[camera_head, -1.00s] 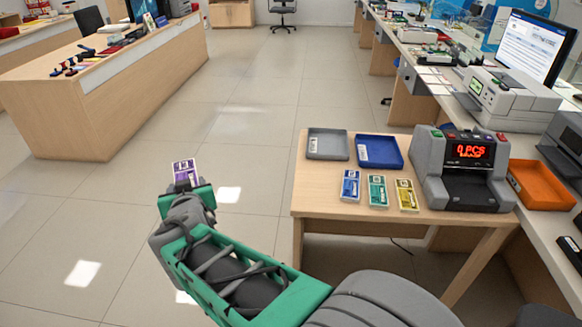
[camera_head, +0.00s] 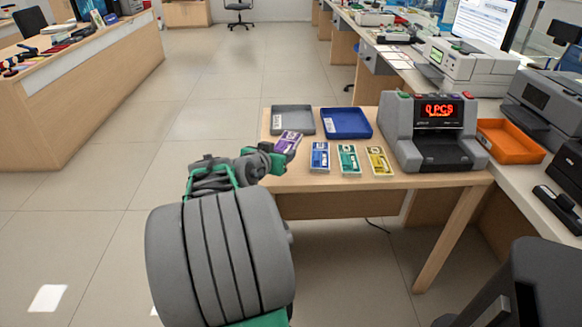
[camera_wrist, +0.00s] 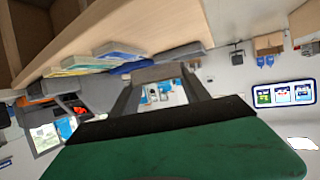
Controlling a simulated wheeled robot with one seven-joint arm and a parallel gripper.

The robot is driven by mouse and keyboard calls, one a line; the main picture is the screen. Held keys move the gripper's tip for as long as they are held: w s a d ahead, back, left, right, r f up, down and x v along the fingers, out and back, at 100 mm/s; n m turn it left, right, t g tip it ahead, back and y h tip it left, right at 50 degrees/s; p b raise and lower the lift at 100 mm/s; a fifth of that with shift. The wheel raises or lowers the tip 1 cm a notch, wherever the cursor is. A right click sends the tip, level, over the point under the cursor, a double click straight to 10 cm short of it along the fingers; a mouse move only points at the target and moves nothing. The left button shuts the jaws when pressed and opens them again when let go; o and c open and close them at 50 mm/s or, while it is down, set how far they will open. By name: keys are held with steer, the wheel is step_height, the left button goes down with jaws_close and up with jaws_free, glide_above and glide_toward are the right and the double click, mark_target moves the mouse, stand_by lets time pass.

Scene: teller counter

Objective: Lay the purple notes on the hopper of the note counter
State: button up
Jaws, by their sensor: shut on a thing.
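The purple notes (camera_head: 288,142) are held in my gripper (camera_head: 280,153), at the left end of the small wooden table (camera_head: 410,180). They overlap the front of the grey tray in the head view. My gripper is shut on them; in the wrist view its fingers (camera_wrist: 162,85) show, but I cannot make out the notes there. The grey note counter (camera_head: 400,140) stands at the table's right end, its red display reading 0 PCS. Its dark front recess (camera_head: 440,150) is empty. The counter also shows, tilted, in the wrist view (camera_wrist: 95,92).
Blue (camera_head: 320,157), green (camera_head: 348,160) and yellow (camera_head: 379,161) notes lie in a row between my gripper and the counter. Behind them are a grey tray (camera_head: 292,112) and a blue tray (camera_head: 346,123). An orange tray (camera_head: 510,142) sits right of the counter.

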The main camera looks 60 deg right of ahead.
mark_target(287, 174)
steer(key=d+f, duration=0.1)
steer(key=f, duration=0.1)
steer(key=d+f, duration=0.1)
steer(key=f, duration=0.1)
steer(key=d+f+b, duration=0.1)
steer(key=f, duration=0.1)
steer(key=shift+s+f, duration=0.25)
steer(key=shift+s, duration=0.15)
steer(key=shift+f, duration=0.3)
steer(key=o, duration=1.2)
steer(key=shift+c, duration=0.2)
steer(key=o, duration=0.4)
steer(key=shift+o, duration=0.2)
steer(key=shift+r, duration=0.1)
